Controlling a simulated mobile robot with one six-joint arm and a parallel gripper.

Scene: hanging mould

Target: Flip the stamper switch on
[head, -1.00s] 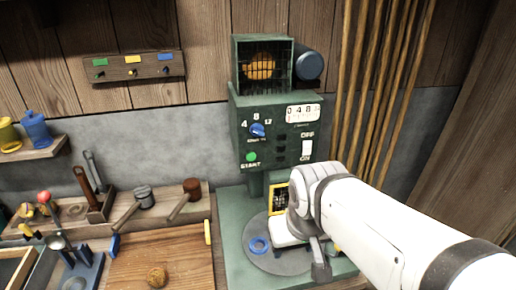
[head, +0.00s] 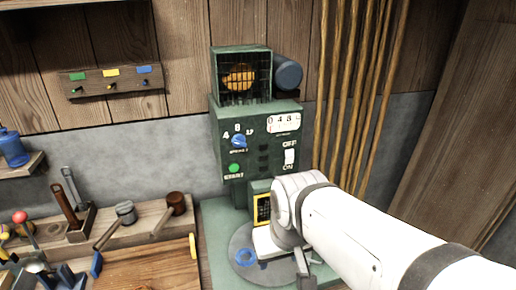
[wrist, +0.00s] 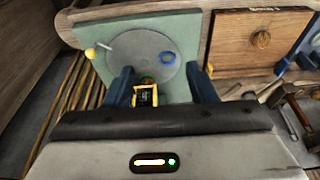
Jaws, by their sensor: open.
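The green stamper machine (head: 226,163) stands against the back wall. Its white switch (head: 290,157) is on the right of the front panel, between an OFF label above and an ON label below; I cannot tell for sure which way it is tipped. My gripper (wrist: 160,72) is open, its two blue fingers showing in the wrist view with a yellow-edged dark part of the machine (wrist: 146,96) between them in the picture. In the head view my arm hides most of the gripper, which is below the switch and apart from it.
A round grey plate (head: 238,266) with a blue ring (head: 244,257) lies on the machine's green base. Wooden rods (head: 350,90) stand right of the machine. A blue dial (head: 239,141) and green start button (head: 234,168) are left on the panel. Mallets (head: 172,205) lie at left.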

